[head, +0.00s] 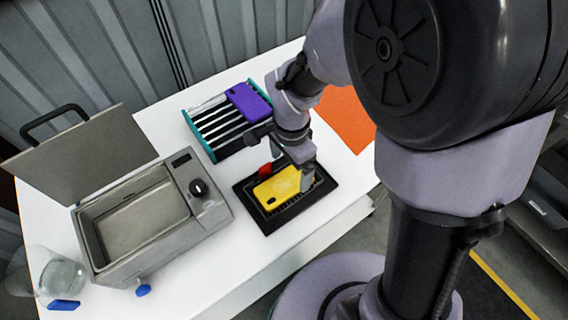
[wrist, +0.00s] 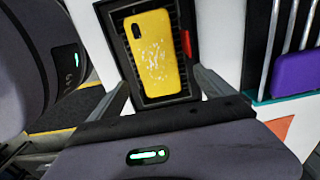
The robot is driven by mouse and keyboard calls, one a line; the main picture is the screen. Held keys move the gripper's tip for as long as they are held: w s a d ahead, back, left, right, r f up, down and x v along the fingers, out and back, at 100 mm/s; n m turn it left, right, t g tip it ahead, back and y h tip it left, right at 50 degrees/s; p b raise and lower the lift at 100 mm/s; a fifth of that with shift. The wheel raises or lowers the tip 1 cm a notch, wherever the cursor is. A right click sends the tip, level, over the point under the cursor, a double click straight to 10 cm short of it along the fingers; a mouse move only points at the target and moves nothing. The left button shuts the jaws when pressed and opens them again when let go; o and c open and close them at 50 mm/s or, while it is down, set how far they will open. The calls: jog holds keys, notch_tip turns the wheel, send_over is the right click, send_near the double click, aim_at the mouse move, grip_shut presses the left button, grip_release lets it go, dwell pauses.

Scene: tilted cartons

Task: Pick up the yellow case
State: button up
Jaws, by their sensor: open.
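The yellow case (head: 276,189) lies flat in a black ridged tray (head: 249,208) near the table's front edge. Its face has pale worn marks and a dark camera cutout at one end. In the wrist view the yellow case (wrist: 157,62) also lies in the black tray (wrist: 118,48), nearly whole in sight. My gripper (head: 291,166) is open above the tray, its fingers apart. In the wrist view its two fingers (wrist: 164,86) flank the case's near end, with nothing held between them. I cannot tell the exact height of the fingertips over the case.
A red piece (wrist: 187,43) sits at the tray's side. A slotted teal-edged rack (head: 213,130) holds a purple case (head: 249,101) behind the tray. An orange mat (head: 346,118) lies right. An open metal bath (head: 205,205) and a glass jar (head: 58,272) stand left.

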aim_at(290, 180)
notch_tip(290, 180, down, 5)
jog(key=b, duration=0.2)
jog(key=shift+s+b, duration=0.15)
jog(key=shift+b, duration=0.15)
jog(key=shift+r, duration=0.1)
jog(key=shift+c, duration=0.8)
jog(key=c, duration=1.3)
